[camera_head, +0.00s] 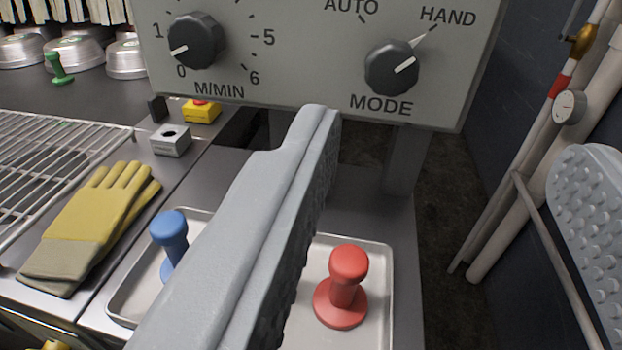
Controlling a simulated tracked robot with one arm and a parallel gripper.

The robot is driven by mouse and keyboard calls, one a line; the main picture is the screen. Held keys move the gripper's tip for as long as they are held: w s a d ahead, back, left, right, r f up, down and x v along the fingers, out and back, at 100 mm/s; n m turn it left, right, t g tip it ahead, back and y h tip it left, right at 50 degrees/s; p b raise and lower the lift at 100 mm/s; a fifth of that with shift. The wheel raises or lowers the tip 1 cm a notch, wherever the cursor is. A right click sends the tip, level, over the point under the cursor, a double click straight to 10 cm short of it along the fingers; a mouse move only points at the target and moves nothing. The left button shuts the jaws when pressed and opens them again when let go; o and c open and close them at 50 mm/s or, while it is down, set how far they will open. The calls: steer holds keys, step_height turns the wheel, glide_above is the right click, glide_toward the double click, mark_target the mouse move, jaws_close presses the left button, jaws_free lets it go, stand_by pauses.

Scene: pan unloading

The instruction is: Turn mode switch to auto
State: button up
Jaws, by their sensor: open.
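The mode switch (391,69) is a dark round knob on the grey control panel (300,70), at the upper right of the view. Its white pointer line is turned up and right, toward the HAND mark. The AUTO label is to the upper left of the knob, cut by the top edge. My gripper (450,136) is open and empty. Its left finger reaches up to just below the panel's lower edge in the picture. Its right finger, with a studded pad, is at the right edge. The knob appears above the gap, apart from both fingers.
A speed knob (196,40) is on the panel's left. Below are a tray (388,280) with a red stamp-like piece (347,285) and a blue one (172,243), yellow gloves (95,215), a wire rack (50,165) and a yellow box (201,111). Pipes (545,150) stand right.

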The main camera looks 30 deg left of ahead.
step_height(320, 180, down, 3)
steer(key=y, duration=0.1)
glide_toward(391, 78)
steer(key=b+x, duration=0.1)
steer(key=x, duration=0.6)
steer(key=shift+w, duration=0.35)
steer(key=shift+w+a, duration=0.2)
steer(key=shift+w, duration=0.15)
